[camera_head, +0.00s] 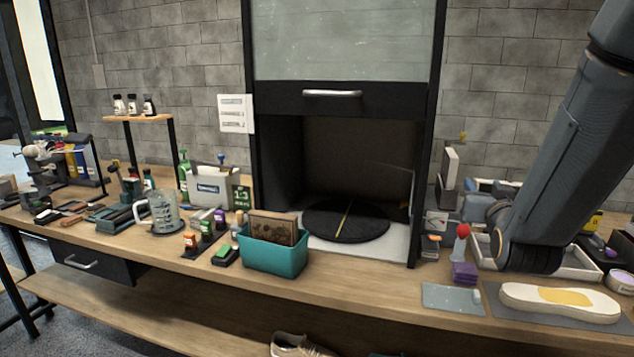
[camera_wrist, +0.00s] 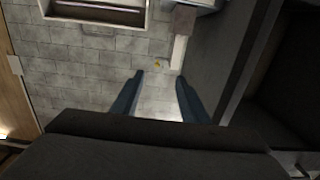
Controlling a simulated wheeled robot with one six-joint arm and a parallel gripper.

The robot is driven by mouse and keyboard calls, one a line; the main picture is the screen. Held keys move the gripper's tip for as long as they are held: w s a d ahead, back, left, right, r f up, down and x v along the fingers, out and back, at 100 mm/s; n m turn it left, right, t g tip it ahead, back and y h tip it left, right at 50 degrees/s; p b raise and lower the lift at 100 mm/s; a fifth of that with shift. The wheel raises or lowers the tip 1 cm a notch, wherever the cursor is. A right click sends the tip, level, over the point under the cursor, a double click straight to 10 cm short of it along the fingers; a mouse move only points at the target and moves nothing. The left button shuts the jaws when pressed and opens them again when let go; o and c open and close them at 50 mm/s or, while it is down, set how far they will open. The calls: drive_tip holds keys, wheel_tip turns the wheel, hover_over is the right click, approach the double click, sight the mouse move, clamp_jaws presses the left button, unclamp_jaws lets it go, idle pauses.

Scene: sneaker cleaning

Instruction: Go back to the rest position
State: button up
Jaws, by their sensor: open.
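My gripper (camera_wrist: 160,92) shows in the wrist view with its two blue-grey fingers spread apart and nothing between them. It faces the grey brick wall (camera_wrist: 85,62) and looks clear of every surface. In the head view my dark arm comes down from the upper right over the right part of the workbench (camera_head: 375,290). My fingertips cannot be made out in that view, and the arm covers part of a white tray (camera_head: 580,265) behind it.
A black cabinet (camera_head: 345,98) with a raised glass front and a black turntable (camera_head: 345,222) stands at the centre. A teal bin (camera_head: 272,262) is in front of it. Bottles and tools crowd the left.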

drive_tip(key=s+a+f+g+y, duration=0.1)
drive_tip(key=s+a+f+g, duration=0.1)
drive_tip(key=f, duration=0.3)
drive_tip(key=s+a+f+n+g+y, duration=0.1)
drive_tip(key=s+a+f+g, duration=0.1)
drive_tip(key=a+f+g, duration=0.2)
drive_tip(key=s+a+f+g+y, duration=0.1)
drive_tip(key=s+a+f+g, duration=0.1)
drive_tip(key=f, duration=0.4)
drive_tip(key=shift+s+a+f+n+g+y, duration=0.15)
drive_tip(key=shift+s+a+g+y, duration=0.1)
drive_tip(key=shift+a, duration=0.45)
drive_tip(key=shift+s+a+f+n+g+y, duration=0.15)
drive_tip(key=shift+s+a, duration=0.1)
drive_tip(key=shift+a, duration=0.4)
drive_tip(key=s+a+f+g, duration=0.2)
drive_tip(key=s+a+g, duration=0.1)
drive_tip(key=s, duration=0.6)
drive_tip(key=s+a+f+n+g+y, duration=0.1)
drive_tip(key=s+a+g, duration=0.3)
drive_tip(key=s, duration=0.4)
drive_tip(key=shift+s+f+n+g, duration=0.35)
drive_tip(key=shift+f+g, duration=0.25)
drive_tip(key=shift+f, duration=0.2)
